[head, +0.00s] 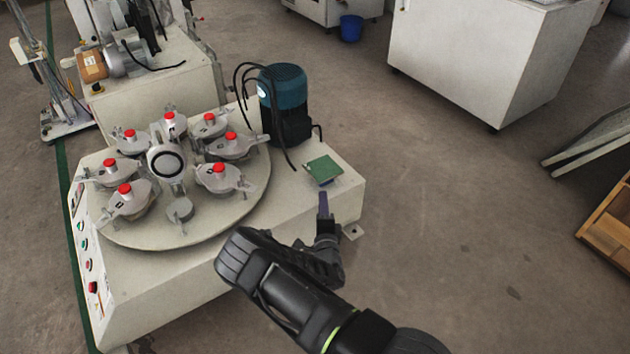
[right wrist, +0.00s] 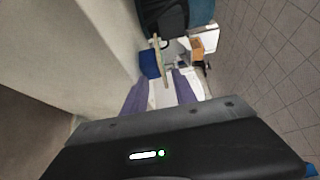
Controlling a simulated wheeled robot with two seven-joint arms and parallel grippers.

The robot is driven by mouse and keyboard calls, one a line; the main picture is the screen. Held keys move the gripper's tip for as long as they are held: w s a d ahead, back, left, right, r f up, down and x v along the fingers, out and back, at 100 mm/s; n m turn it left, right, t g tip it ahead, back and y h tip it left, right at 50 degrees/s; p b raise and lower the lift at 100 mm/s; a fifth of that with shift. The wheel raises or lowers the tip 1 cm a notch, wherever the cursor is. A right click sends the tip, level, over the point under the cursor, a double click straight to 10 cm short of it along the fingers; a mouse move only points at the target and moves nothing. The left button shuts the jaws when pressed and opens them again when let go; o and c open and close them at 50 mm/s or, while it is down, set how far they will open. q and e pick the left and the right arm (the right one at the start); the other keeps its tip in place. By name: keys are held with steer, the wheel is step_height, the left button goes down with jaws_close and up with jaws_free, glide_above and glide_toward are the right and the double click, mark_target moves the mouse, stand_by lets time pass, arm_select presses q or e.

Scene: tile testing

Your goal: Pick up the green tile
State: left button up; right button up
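The green tile (head: 323,169) lies flat, its top facing up, near the right corner of the white machine (head: 340,204). A small blue block (head: 328,183) shows under it. In the right wrist view the tile (right wrist: 163,62) appears edge-on as a thin pale strip beside the blue block (right wrist: 150,64). My right gripper (head: 324,200) is just on the near side of the tile. In the right wrist view its two purple fingers (right wrist: 162,82) are spread apart, with the tile's edge ahead between them. Nothing is visibly held. My left gripper is not in view.
A teal and black motor (head: 284,100) with cables stands behind and left of the tile. A round turntable (head: 215,213) with several red-knobbed clamps fills the machine's left part. A white cabinet (head: 470,60) stands at the back right.

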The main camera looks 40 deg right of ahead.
steer(key=shift+w+a+r, duration=0.1)
steer(key=shift+w+a, duration=0.1)
steer(key=shift+b+x, duration=0.4)
steer(key=shift+x, duration=0.9)
